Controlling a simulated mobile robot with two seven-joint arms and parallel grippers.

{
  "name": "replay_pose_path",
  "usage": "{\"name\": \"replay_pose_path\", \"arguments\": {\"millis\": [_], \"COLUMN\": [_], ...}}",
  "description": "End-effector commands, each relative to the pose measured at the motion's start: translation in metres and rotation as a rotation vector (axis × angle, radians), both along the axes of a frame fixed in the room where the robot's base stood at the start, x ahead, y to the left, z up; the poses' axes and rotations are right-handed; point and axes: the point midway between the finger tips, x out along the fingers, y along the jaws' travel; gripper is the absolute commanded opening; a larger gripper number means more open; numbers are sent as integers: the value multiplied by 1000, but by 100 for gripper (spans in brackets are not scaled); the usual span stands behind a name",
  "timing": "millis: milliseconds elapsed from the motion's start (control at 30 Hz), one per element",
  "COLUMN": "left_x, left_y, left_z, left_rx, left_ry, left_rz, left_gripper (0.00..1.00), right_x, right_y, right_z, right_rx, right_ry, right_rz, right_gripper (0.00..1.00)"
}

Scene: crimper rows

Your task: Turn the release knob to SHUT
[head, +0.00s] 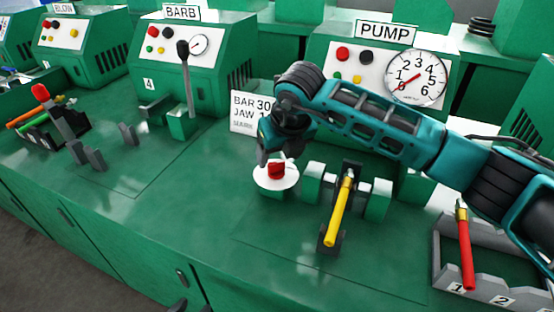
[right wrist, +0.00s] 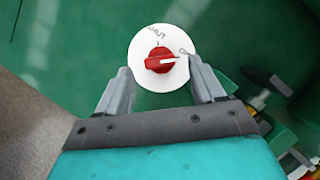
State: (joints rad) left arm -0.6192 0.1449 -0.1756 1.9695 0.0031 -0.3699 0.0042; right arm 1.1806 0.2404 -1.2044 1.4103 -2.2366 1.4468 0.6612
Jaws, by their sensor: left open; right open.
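The release knob (head: 277,171) is red and sits on a round white dial (head: 262,183) at the front of the PUMP station. In the right wrist view the knob (right wrist: 158,61) has a white pointer line towards the right of the picture. The dial (right wrist: 150,82) bears small lettering at its top and right, too small to read surely. My right gripper (head: 277,155) is above the knob, open; in the right wrist view its fingers (right wrist: 162,88) stand apart either side of the dial's near part. Dark tips, apparently my left gripper (head: 190,306), show at the bottom edge.
The bench front left of the dial is clear.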

Motion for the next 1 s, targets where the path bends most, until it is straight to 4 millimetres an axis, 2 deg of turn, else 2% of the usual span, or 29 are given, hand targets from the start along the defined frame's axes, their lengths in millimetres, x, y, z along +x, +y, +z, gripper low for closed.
{"name": "replay_pose_path", "arguments": {"millis": [33,200,567,1000], "left_x": [0,0,1,2], "left_y": [0,0,-1,-1], "left_z": [-1,-2,0,1], "left_rx": [0,0,-2,-2], "left_ry": [1,4,-1,-5], "left_rz": [0,-1,-1,-2], "left_gripper": [44,44,44,44], "right_x": [2,9,11,11], "right_y": [2,4,5,5], "right_z": [-9,-25,-30,-30], "right_rx": [-1,0,1,1], "right_ry": [3,1,0,0], "right_rz": [1,1,3,3], "right_gripper": [68,68,68,28]}}
